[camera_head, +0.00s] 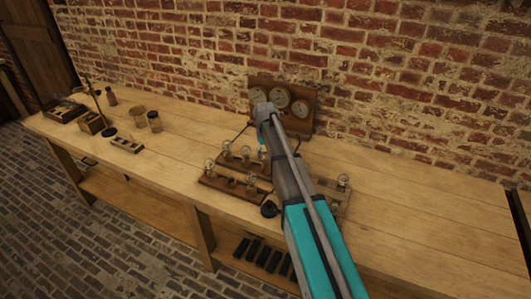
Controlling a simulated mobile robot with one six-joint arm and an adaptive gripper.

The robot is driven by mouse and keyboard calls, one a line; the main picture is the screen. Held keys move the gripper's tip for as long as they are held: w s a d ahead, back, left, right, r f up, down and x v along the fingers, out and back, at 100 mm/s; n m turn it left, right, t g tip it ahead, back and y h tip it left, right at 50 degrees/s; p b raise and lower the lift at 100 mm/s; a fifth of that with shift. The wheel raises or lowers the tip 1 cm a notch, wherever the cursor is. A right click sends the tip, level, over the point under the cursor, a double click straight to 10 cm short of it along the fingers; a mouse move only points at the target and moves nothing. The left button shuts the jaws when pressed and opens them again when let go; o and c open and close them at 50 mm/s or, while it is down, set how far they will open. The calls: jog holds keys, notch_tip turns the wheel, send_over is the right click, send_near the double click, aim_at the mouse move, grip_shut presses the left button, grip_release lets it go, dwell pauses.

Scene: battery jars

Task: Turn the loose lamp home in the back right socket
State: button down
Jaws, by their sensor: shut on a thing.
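A wooden lamp board (225,188) stands on the bench, with glass lamps on it. Lamps show at the back left (227,146), back middle (245,152), front left (210,165) and front right (251,181). My arm reaches over the board from the lower right. My gripper (263,152) points down at the board's back right, mostly hidden by my arm; only a small pale blue part shows. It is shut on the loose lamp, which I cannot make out. The back right socket is hidden behind my arm too.
A wooden panel with round dials (315,112) stands behind the board by the brick wall. Another lamp (343,181) stands on a small base right of my arm. The bench's right side (430,210) is clear.

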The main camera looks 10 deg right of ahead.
jog(key=shift+m, duration=1.6)
jog(key=shift+c, duration=0.3)
grip_release()
jog(key=shift+w+f, duration=0.1)
jog(key=shift+n, duration=0.4)
